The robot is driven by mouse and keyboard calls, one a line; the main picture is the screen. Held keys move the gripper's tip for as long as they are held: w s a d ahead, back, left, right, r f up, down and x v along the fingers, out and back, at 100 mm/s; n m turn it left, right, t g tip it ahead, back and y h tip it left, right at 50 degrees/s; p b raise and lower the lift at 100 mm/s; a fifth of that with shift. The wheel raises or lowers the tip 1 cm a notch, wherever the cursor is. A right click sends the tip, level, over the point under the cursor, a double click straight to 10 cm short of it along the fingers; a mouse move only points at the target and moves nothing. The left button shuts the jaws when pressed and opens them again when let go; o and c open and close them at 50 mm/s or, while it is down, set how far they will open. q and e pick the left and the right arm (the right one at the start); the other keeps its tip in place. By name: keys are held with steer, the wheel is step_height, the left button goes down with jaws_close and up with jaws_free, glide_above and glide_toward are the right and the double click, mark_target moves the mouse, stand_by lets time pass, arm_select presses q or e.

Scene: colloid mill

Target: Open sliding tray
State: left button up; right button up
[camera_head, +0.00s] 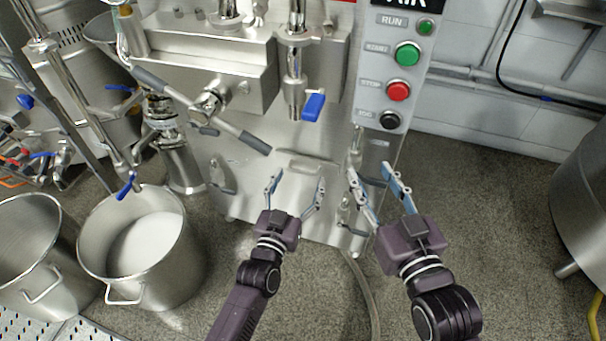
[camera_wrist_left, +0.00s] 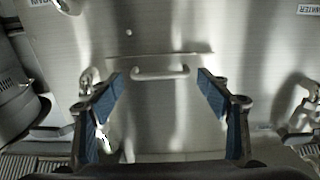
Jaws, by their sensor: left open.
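The sliding tray shows as a flat steel front panel on the machine's lower body, with a small horizontal bar handle. In the head view the handle (camera_head: 306,163) is just above and beyond my left gripper (camera_head: 298,183). In the left wrist view the handle (camera_wrist_left: 160,73) lies between the two fingertips (camera_wrist_left: 158,84), a little ahead of them. My left gripper is open and empty, its fingers spread either side of the handle and apart from it. My right gripper (camera_head: 371,170) is open and empty, to the right of the tray front. The tray appears flush with the machine.
A control panel (camera_head: 388,90) with green, red and black buttons is above my right gripper. Steel pots (camera_head: 140,252) stand on the floor at left. A hose (camera_head: 362,280) runs along the floor between the arms.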

mark_target(303, 172)
arm_select(q)
steer(key=shift+b+x, duration=0.45)
steer(key=shift+x, duration=1.3)
arm_select(e)
steer(key=r+t, duration=0.1)
steer(key=r, duration=0.1)
steer(key=r+t, duration=0.1)
steer(key=r, duration=0.1)
steer(key=r+y, duration=0.1)
steer(key=r, duration=0.1)
steer(key=shift+a+t, duration=0.4)
arm_select(q)
steer(key=shift+c, duration=0.3)
arm_select(e)
steer(key=shift+f, duration=0.1)
